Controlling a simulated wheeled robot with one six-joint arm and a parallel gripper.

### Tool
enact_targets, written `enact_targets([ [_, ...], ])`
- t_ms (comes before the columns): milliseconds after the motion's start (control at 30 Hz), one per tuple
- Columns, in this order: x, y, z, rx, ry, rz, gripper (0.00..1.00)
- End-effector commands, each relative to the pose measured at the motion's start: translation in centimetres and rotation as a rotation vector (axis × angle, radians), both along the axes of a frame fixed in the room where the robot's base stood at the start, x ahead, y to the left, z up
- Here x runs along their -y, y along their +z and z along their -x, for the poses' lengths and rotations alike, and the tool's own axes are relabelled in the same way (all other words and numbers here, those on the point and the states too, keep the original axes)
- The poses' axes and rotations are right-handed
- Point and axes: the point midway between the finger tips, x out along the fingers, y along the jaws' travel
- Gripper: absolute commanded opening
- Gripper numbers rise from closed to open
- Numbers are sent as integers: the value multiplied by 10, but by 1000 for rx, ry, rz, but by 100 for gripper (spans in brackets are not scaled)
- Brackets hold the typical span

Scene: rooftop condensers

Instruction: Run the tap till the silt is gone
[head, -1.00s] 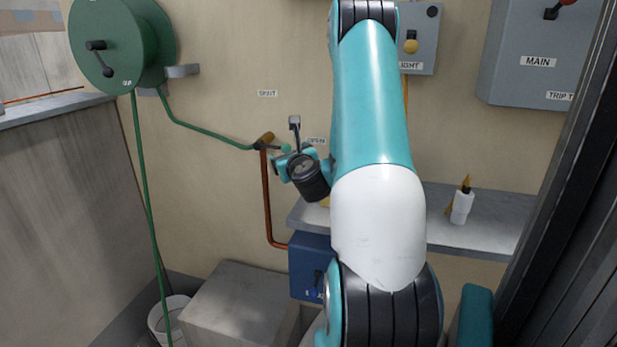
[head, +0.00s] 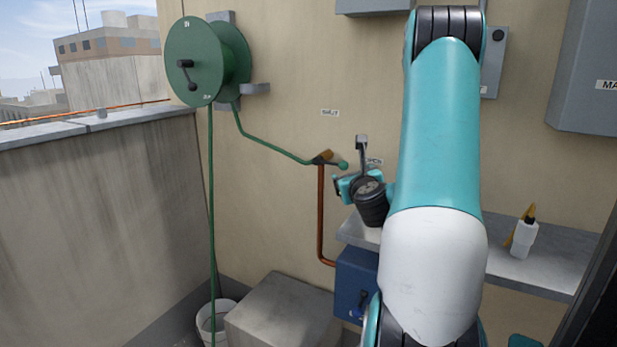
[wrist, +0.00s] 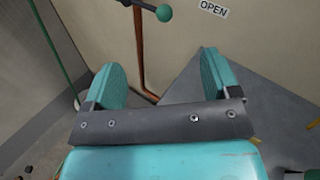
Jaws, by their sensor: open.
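The tap (head: 322,157) sits on the wall at the top of a copper pipe (head: 320,215). Its lever ends in a green knob (head: 343,165) pointing right, toward the OPEN label (head: 375,162); the SHUT label (head: 329,113) is above. My gripper (head: 345,188) is just below the knob, apart from it. In the wrist view, my gripper (wrist: 162,75) has its jaws spread and empty, with the knob (wrist: 163,13) beyond them. A green hose (head: 270,145) runs from the tap to the reel (head: 205,62). Another length hangs into a white bucket (head: 222,308), whose water and silt I cannot make out.
A concrete block (head: 280,310) stands beside the bucket. A grey shelf (head: 550,268) with a white bottle (head: 524,240) is on the right, and a blue box (head: 355,280) is below the shelf. A parapet (head: 100,220) bounds the left.

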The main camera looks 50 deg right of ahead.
Motion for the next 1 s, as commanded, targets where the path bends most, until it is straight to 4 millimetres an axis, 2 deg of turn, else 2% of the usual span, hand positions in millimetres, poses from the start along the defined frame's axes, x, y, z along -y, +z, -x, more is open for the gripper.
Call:
enact_targets([
  [233, -2, 0, -2, -1, 4, 1, 82],
  [300, -7, 2, -8, -16, 33, 12, 82],
  [367, -18, 6, -20, -49, 91, 37, 82],
  [467, -58, 17, -56, -158, 277, 129, 82],
  [567, -123, 29, -96, -308, 551, 293, 82],
  [600, -153, 33, -108, -369, 671, 377, 82],
  [667, -200, 37, -121, -455, 851, 515, 82],
  [733, -256, 42, -127, -543, 1066, 701, 82],
  [767, -281, 43, -127, -575, 1158, 787, 82],
  [800, -313, 45, -123, -614, 1282, 914, 82],
  [867, -360, 48, -110, -659, 1471, 1124, 82],
  [900, -390, 49, -97, -678, 1598, 1278, 82],
  [967, -430, 52, -70, -684, 1786, 1531, 82],
  [1000, -452, 53, -50, -672, 1900, 1703, 82],
])
